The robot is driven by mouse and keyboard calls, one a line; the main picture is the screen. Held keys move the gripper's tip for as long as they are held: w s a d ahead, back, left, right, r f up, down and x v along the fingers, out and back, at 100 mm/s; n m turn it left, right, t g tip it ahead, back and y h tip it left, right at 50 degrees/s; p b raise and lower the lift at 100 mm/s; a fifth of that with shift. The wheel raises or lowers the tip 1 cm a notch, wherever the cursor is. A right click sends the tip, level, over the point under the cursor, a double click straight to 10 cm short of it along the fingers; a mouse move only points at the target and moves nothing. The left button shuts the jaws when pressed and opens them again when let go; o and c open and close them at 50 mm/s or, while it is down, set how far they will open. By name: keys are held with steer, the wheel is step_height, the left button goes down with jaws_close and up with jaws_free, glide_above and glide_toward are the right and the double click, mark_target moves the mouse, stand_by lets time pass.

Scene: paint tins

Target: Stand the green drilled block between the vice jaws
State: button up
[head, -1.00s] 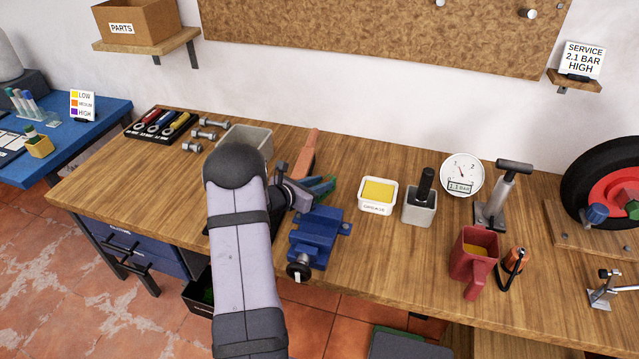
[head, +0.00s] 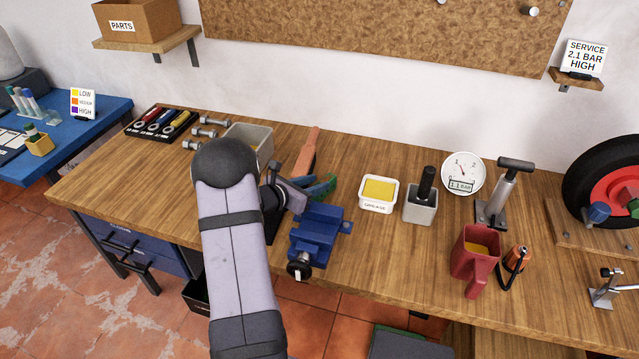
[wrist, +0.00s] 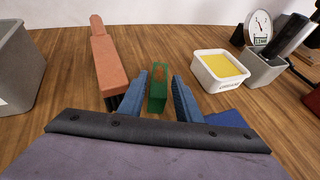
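The green drilled block (wrist: 158,88) is upright between the two blue fingers of my gripper (wrist: 158,98) in the wrist view. A narrow gap shows on each side of it, so the gripper looks open around it. Whether its underside touches the bench is hidden. In the head view my gripper (head: 322,187) is just behind the blue vice (head: 318,238), with a little green showing at its fingers. The vice stands near the bench's front edge; a blue corner of it (wrist: 228,118) shows at lower right in the wrist view. The gap between its jaws is not clear.
An orange-handled tool (head: 306,153) lies left of the block. A grey bin (head: 250,138) stands farther left. A yellow-filled tub (head: 378,193) and a grey pot (head: 420,207) stand to the right. Bare bench lies between the vice and the red jug (head: 470,258).

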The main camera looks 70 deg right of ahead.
steer(key=b+v, duration=0.1)
steer(key=v, duration=0.8)
steer(key=shift+a, duration=0.2)
steer(key=shift+w, duration=0.1)
steer(key=w+a+f+m+t+y, duration=0.1)
steer(key=a+m+y, duration=0.3)
steer(key=a, duration=1.2)
steer(key=w+a+f+m+t+y, duration=0.1)
steer(key=w+a+m+t+y, duration=0.1)
steer(key=a, duration=1.4)
steer(key=w+a+f+m+t+y, duration=0.2)
steer(key=w+a+m+y, duration=0.2)
steer(key=a, duration=1.3)
steer(key=m+y, duration=0.2)
steer(key=m, duration=0.1)
steer(key=shift+o, duration=0.9)
steer(key=shift+a+m, duration=0.1)
steer(key=shift+m, duration=0.2)
steer(key=o, duration=1.4)
